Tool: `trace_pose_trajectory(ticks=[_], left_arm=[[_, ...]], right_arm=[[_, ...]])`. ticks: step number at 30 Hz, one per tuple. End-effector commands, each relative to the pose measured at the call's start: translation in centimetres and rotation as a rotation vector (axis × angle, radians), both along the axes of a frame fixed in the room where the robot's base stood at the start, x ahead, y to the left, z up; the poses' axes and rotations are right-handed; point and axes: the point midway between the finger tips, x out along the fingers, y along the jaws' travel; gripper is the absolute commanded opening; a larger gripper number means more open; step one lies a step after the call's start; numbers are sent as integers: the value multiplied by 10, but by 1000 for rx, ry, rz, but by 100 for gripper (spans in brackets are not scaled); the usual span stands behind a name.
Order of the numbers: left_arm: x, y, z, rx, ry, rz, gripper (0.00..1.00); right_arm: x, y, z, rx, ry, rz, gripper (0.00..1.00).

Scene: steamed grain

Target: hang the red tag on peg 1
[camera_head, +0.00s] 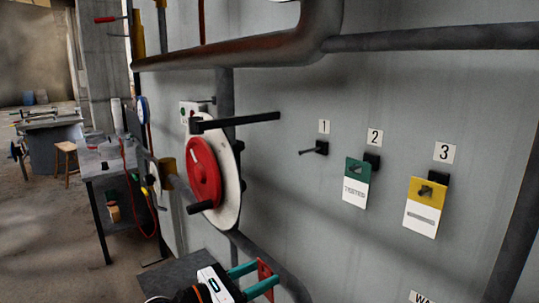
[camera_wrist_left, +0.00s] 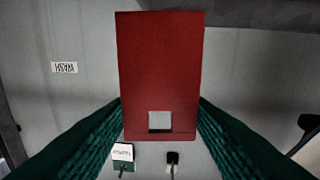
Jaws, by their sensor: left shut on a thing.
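The red tag (camera_head: 264,273) is held between the teal fingers of my left gripper (camera_head: 258,279), at the bottom of the head view. In the left wrist view the tag (camera_wrist_left: 160,65) is a large red plate with a square hole near its lower edge, and a textured green finger (camera_wrist_left: 75,140) presses on each side. Peg 1 (camera_head: 312,151) is a bare dark peg on the grey wall under the label 1. It also shows beneath the tag in the left wrist view (camera_wrist_left: 173,159). The tag is apart from the peg, below and left of it in the head view. My right gripper is out of view.
A green-and-white tag (camera_head: 355,191) hangs on peg 2 and a yellow-and-white tag (camera_head: 420,216) on peg 3. A red handwheel (camera_head: 204,173) with a black lever (camera_head: 240,121) stands out left of peg 1. A pipe (camera_head: 430,37) runs above.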

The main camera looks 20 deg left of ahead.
Motion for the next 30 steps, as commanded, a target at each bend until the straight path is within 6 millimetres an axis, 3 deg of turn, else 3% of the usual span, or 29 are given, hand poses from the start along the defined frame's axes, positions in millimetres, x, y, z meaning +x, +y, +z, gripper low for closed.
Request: trace_pose_trajectory(ticks=[1,9,15,21,30], left_arm=[[11,0,27,1,-13,-17,24],[44,-2,139,14,-10,-114,24],[48,-2,199,30,-5,-158,24],[48,-2,221,39,0,-174,24],[57,-9,222,36,1,-175,24]], right_arm=[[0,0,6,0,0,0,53],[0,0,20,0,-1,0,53],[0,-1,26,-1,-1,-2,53],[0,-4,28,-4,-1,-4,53],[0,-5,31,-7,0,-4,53]])
